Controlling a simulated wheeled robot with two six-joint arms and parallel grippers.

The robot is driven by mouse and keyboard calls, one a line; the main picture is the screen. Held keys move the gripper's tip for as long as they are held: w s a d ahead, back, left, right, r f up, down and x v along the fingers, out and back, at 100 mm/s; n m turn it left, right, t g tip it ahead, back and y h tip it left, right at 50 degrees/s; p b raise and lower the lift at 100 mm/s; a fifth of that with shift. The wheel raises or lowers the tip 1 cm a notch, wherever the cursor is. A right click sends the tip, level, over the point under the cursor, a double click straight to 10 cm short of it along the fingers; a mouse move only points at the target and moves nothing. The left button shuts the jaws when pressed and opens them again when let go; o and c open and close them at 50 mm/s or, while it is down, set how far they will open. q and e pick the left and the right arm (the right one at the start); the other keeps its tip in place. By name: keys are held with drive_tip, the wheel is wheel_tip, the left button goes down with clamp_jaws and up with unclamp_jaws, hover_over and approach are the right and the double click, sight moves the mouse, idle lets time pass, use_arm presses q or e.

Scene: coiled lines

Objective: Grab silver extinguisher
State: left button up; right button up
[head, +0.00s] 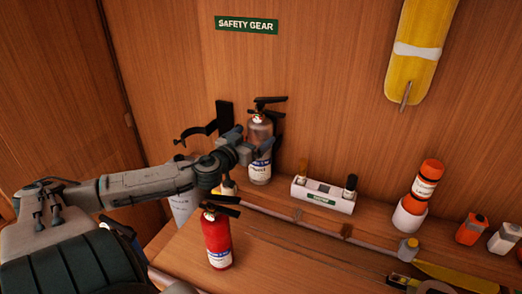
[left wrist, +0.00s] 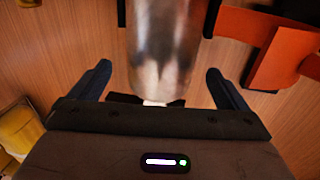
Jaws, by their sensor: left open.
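The silver extinguisher (head: 260,132) stands upright against the wood wall, with a black handle on top and a white and blue label. My left gripper (head: 249,143) is in front of its body, partly hiding it. In the left wrist view, the bare metal cylinder (left wrist: 163,45) lies between the two fingers of the open left gripper (left wrist: 160,82), with a gap visible on each side. A red extinguisher (head: 217,240) stands apart, nearer on the surface. My right gripper is not in view.
A black wall bracket (head: 205,128) is just left of the silver extinguisher. A white holder (head: 322,196) stands to its right, then an orange canister (head: 427,180) in a white cup. A white cylinder (head: 182,208) is partly behind my arm. A pole runs along the surface.

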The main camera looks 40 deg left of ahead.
use_arm(q)
drive_tip(key=shift+w+a, duration=0.1)
drive_tip(key=shift+w, duration=0.45)
drive_tip(key=shift+w+a+f+p, duration=0.15)
drive_tip(key=shift+w+p, duration=0.45)
drive_tip(key=shift+p, duration=0.1)
drive_tip(key=shift+w+a+p, duration=0.15)
drive_tip(key=shift+w+p, duration=0.2)
drive_tip(key=shift+w, duration=0.05)
drive_tip(key=shift+w+f+p, duration=0.1)
drive_tip(key=shift+w+p, duration=0.25)
drive_tip(key=shift+w, duration=0.35)
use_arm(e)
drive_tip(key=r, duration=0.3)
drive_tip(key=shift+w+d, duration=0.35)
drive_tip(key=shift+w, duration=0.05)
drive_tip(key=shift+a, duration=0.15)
